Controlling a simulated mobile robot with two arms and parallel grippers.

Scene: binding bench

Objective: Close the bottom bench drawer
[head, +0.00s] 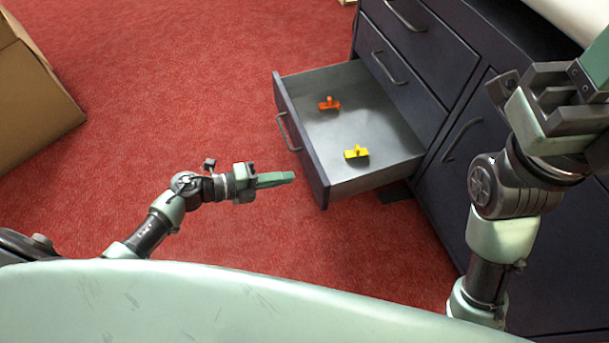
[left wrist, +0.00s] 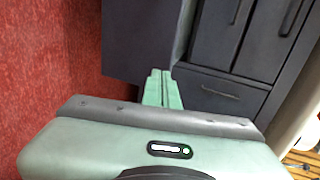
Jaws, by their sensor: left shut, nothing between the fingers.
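The bottom bench drawer (head: 372,168) is pulled far out of the dark bench in the head view. Its dark front (head: 303,150) carries a grey bar handle (head: 287,131). An orange item (head: 329,103) and a yellow item (head: 356,153) lie inside. My left gripper (head: 293,177) is shut and empty, pointing at the drawer front's near end. In the left wrist view its green fingers (left wrist: 161,75) are together before a dark panel (left wrist: 138,40), apparently the drawer front. I cannot tell whether they touch. My right gripper (head: 597,75) is partly cut off at the right edge.
The bench (head: 465,60) has closed drawers above the open one and a cupboard door (head: 465,150) beside it. A cardboard box (head: 35,95) stands at the far left. The red carpet (head: 190,80) is clear in front of the drawer.

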